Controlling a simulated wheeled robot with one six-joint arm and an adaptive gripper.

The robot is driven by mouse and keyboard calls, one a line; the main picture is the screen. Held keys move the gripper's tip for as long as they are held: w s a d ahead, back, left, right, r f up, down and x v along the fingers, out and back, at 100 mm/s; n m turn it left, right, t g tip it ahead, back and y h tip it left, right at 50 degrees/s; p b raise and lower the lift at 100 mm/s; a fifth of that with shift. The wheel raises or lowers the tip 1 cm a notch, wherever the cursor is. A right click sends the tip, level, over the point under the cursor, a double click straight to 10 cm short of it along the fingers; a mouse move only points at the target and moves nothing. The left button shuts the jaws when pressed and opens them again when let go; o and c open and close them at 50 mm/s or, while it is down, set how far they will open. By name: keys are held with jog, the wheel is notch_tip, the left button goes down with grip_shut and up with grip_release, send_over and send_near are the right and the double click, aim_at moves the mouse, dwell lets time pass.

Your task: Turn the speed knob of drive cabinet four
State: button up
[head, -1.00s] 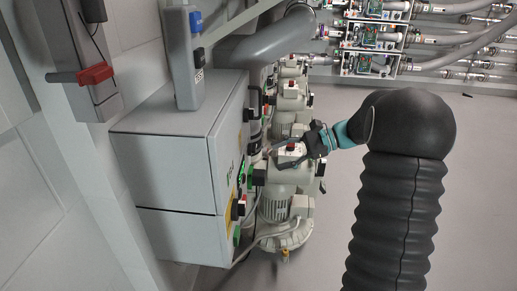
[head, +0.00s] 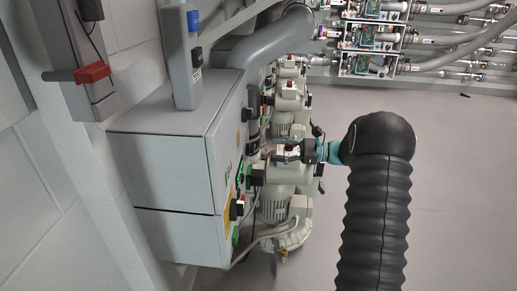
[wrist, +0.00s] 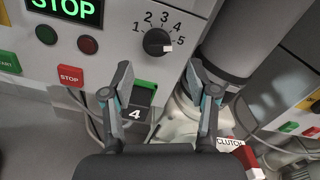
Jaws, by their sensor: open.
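The black round speed knob (wrist: 157,42) with a white pointer shows in the wrist view on a light cabinet face, beside a printed scale from 1 to 5. Its pointer is turned to the lower right, below the 5. A label 4 (wrist: 135,113) sits below it, between my fingers. My gripper (wrist: 158,70) is open and empty; its two fingertips lie apart below the knob in the picture, not touching it. In the head view my gripper (head: 282,152) is in front of the right side of a grey cabinet (head: 165,165); the knob cannot be made out there.
The wrist view shows a green STOP display (wrist: 64,8), a red STOP button (wrist: 71,76) and a CLUTCH lever (wrist: 238,155). A thick grey pipe (wrist: 232,45) runs close to the knob's right. In the head view, blower motors (head: 285,200) stand beside the cabinet; open floor (head: 460,200) lies right.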

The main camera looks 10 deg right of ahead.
aim_at(251, 149)
jog(key=x, duration=0.6)
jog(key=shift+a, duration=0.25)
grip_shut()
